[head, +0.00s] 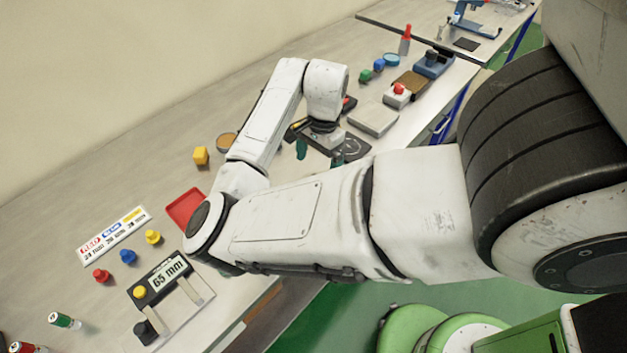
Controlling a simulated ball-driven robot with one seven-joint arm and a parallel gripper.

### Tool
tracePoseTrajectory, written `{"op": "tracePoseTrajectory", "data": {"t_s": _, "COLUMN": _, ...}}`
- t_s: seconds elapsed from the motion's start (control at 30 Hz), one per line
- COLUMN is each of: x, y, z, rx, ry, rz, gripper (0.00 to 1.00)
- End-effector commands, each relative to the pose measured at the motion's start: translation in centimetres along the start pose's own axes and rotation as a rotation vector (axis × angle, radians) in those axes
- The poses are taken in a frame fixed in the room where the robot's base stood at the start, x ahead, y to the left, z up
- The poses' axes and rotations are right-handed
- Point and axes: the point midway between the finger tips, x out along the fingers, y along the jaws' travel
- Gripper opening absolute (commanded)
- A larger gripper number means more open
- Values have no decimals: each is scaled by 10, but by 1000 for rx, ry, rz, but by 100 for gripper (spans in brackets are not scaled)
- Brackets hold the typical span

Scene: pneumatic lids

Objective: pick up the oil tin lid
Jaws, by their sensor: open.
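I cannot tell for certain which thing is the oil tin lid. A round, shallow tan piece with a dark rim (227,142) lies on the bench left of my arm, and a round blue piece (390,60) lies farther back. My gripper (320,154) is over the middle of the bench, pointing down, with its two dark green fingers apart. My wrist hides part of the bench there. A dark plate (352,147) shows just beside the fingers. I cannot tell the fingers' height above it.
A grey slab (373,118) and a red-button box (397,95) stand right of the gripper. A yellow block (201,156) and red tray (184,208) lie to the left. Bare bench lies along the wall.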

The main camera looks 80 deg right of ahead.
Motion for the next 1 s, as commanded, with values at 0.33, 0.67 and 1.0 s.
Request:
{"op": "tracePoseTrajectory", "data": {"t_s": 0.33, "x": 41, "y": -4, "z": -1, "rx": -2, "ry": -1, "rz": 2, "gripper": 100}}
{"op": "tracePoseTrajectory", "data": {"t_s": 0.67, "x": 52, "y": -4, "z": -2, "rx": 0, "ry": -1, "rz": 0, "gripper": 100}}
{"op": "tracePoseTrajectory", "data": {"t_s": 1.0, "x": 52, "y": -4, "z": -2, "rx": 0, "ry": -1, "rz": 0, "gripper": 70}}
